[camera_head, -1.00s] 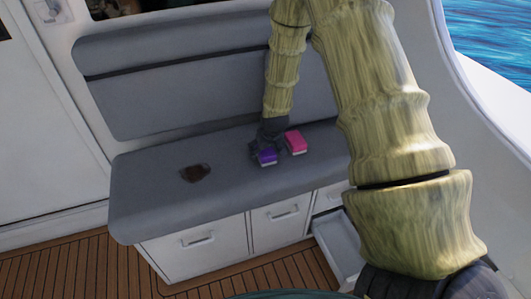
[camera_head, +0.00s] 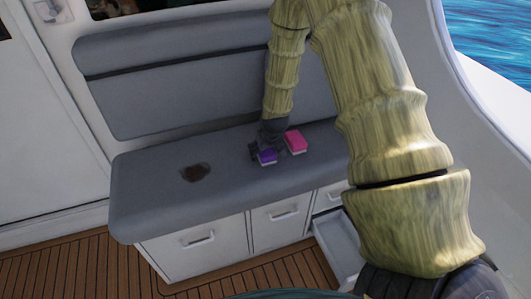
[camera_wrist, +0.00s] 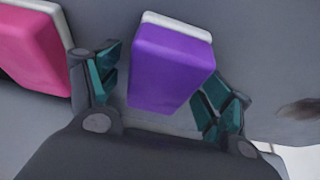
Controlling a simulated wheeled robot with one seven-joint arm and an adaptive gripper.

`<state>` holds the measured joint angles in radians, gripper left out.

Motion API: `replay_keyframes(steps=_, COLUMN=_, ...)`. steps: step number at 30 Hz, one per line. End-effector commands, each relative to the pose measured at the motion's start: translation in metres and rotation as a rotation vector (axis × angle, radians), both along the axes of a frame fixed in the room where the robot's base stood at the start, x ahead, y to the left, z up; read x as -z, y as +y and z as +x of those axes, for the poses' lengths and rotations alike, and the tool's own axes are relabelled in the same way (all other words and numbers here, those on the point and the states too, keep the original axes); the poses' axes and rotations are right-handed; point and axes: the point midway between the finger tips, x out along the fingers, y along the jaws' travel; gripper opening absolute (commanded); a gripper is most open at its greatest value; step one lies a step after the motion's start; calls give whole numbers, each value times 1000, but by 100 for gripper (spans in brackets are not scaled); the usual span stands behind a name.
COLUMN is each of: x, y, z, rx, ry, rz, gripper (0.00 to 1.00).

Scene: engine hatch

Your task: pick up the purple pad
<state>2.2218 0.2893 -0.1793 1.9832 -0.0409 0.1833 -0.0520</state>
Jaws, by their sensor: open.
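The purple pad (camera_head: 267,157) has a white layer on one side and lies on the grey bench seat. It also shows large in the wrist view (camera_wrist: 172,68), between the two fingers. My gripper (camera_head: 265,150) is down at the pad. In the wrist view my gripper (camera_wrist: 160,95) is open, with one teal-padded finger on each side of the pad. A narrow gap shows at the left finger; the right finger is very close to the pad, and I cannot tell if it touches.
A pink pad (camera_head: 296,141) lies just right of the purple one; in the wrist view the pink pad (camera_wrist: 32,45) is close to the left finger. A dark brown stain (camera_head: 195,173) marks the grey seat (camera_head: 150,195). An open drawer (camera_head: 338,243) juts out below.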

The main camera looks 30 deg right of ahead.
Motion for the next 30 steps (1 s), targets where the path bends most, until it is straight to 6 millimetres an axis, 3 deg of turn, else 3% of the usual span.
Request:
replay_keyframes(steps=5, x=0, y=0, z=0, rx=0, ry=0, rz=0, gripper=78)
replay_keyframes(steps=13, x=0, y=0, z=0, rx=0, ry=0, rz=0, gripper=29)
replay_keyframes(steps=23, x=-2, y=0, z=0, rx=0, ry=-1, rz=0, gripper=29)
replay_keyframes(steps=30, x=-18, y=0, z=1, rx=0, ry=-3, rz=0, gripper=29)
